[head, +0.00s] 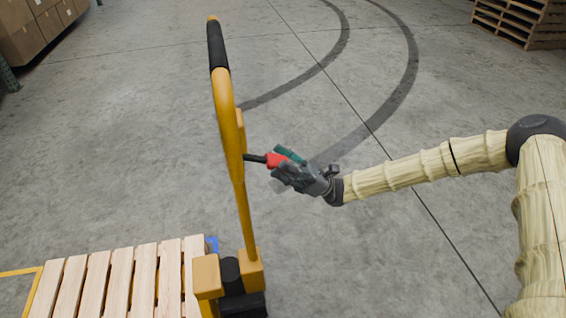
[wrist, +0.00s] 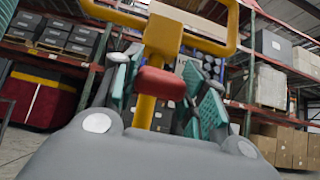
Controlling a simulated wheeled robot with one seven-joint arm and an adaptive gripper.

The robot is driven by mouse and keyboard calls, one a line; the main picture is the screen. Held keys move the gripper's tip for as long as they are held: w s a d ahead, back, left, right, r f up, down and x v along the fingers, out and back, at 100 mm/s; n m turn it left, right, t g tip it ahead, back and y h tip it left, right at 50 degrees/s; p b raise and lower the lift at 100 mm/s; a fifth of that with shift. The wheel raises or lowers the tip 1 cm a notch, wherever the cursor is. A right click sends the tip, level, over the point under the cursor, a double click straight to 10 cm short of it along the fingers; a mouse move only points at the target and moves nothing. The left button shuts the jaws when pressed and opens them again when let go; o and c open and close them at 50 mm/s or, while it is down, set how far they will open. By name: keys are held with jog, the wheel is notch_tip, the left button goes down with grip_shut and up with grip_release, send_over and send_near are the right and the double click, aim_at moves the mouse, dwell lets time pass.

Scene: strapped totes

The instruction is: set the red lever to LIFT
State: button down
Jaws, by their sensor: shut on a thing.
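The red lever (head: 276,160) sticks out to the right from the yellow pallet-jack handle (head: 229,130) on a short dark stem in the head view. My gripper (head: 290,168) is at the lever, its green-padded fingers shut around the red grip. In the wrist view the red lever end (wrist: 161,83) sits between my gripper's two green pads (wrist: 165,95), in front of the yellow handle post and loop (wrist: 163,35). No LIFT marking can be read, so the lever's setting cannot be told. Part of the grip is hidden by my fingers.
A slatted wooden pallet (head: 120,285) lies at lower left beside the jack's base (head: 240,300). Stacked pallets (head: 520,22) stand at the far right, and cardboard boxes (head: 35,28) at the upper left. The concrete floor around the handle is open.

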jog(key=shift+f, duration=0.3)
jog(key=c, duration=0.8)
grip_release()
jog(key=shift+a, duration=0.1)
jog(key=shift+r, duration=0.1)
jog(key=v, duration=1.2)
